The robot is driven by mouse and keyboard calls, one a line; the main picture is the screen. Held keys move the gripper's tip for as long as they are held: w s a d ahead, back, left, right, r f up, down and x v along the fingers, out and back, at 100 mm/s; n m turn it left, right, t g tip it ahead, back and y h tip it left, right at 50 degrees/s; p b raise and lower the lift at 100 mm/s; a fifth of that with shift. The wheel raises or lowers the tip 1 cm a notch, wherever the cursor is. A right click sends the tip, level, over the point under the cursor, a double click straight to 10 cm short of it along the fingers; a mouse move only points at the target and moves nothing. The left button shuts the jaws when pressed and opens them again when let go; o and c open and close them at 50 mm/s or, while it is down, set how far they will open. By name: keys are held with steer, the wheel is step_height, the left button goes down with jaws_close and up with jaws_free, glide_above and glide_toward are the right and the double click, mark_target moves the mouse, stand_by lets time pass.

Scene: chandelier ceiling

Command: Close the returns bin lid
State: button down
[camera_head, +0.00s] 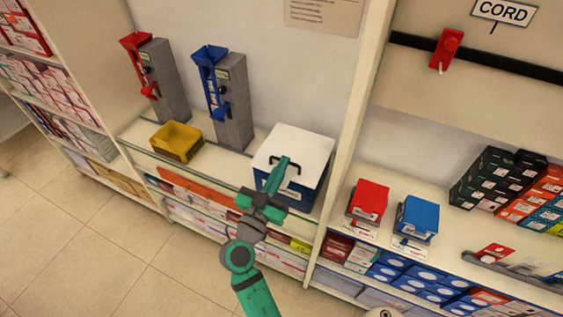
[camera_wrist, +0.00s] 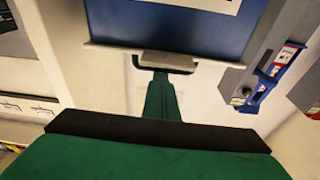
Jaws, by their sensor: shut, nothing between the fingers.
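The returns bin (camera_head: 306,196) is a blue box on the shelf, also in the wrist view (camera_wrist: 165,22). Its white lid (camera_head: 305,144) lies across the top in the head view and looks down; I cannot tell whether a thin gap remains. A dark handle (camera_head: 296,166) is at the lid's front part; in the wrist view the handle (camera_wrist: 185,64) has a grey bar. My gripper (camera_head: 284,163) is shut and empty, reaching over the lid's front with its tips at the handle. In the wrist view its green fingers (camera_wrist: 160,80) are together, and contact is unclear.
A yellow tray (camera_head: 177,141), a red dispenser (camera_head: 147,75) and a blue dispenser (camera_head: 212,80) stand left of the bin. A shelf upright (camera_head: 345,125) is close on its right. Red (camera_head: 369,200) and blue (camera_head: 416,217) boxes stand beyond it. The floor at left is clear.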

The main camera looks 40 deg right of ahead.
steer(key=shift+f, duration=0.85)
steer(key=shift+r, duration=0.1)
steer(key=r, duration=0.2)
steer(key=a+r, duration=0.1)
steer(key=r, duration=0.1)
steer(key=shift+a+r, duration=0.2)
steer(key=shift+r, duration=0.2)
steer(key=s+a+f, duration=0.3)
steer(key=a+f, duration=0.1)
steer(key=a, duration=0.3)
steer(key=shift+s+a+f, duration=0.25)
steer(key=shift+f, duration=0.1)
